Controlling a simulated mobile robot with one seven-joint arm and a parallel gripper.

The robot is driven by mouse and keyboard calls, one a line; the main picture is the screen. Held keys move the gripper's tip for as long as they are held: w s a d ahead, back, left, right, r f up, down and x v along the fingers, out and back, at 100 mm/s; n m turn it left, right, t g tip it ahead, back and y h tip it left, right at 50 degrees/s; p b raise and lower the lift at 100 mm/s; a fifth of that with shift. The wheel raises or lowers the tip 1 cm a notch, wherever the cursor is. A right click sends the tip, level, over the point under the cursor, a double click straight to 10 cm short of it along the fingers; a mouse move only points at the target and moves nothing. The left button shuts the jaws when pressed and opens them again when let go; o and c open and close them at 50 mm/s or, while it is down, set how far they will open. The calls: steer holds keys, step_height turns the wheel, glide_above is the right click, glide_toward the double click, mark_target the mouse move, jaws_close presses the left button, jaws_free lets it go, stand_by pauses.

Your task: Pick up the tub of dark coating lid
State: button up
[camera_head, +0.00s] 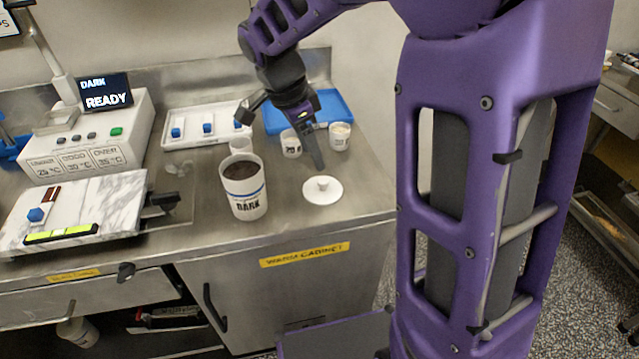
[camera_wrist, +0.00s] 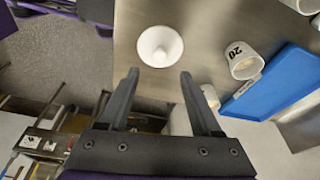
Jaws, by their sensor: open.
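The white round lid with a small knob (camera_head: 322,189) lies flat on the steel counter near its front edge, just right of the tub. It also shows in the wrist view (camera_wrist: 160,46), beyond and between my fingertips, apart from them. The tub of dark coating (camera_head: 243,187) stands upright and uncovered, with dark contents and a "DARK" label. My gripper (camera_head: 279,132) is open and empty above the counter, behind the lid and tub. In the wrist view its two fingers (camera_wrist: 158,74) are spread wide.
Small white cups (camera_head: 291,143) (camera_head: 340,136) stand behind the lid, by a blue tray (camera_head: 330,106). A white tray with blue-knobbed pieces (camera_head: 206,125) lies at the back. A marble slab (camera_head: 75,212) and the "DARK READY" machine (camera_head: 88,137) are at left. Bare counter lies right of the lid.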

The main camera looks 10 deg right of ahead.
mark_target(323, 180)
steer(key=b+x, duration=0.1)
steer(key=x, duration=0.7)
steer(key=shift+f, duration=0.15)
jaws_close()
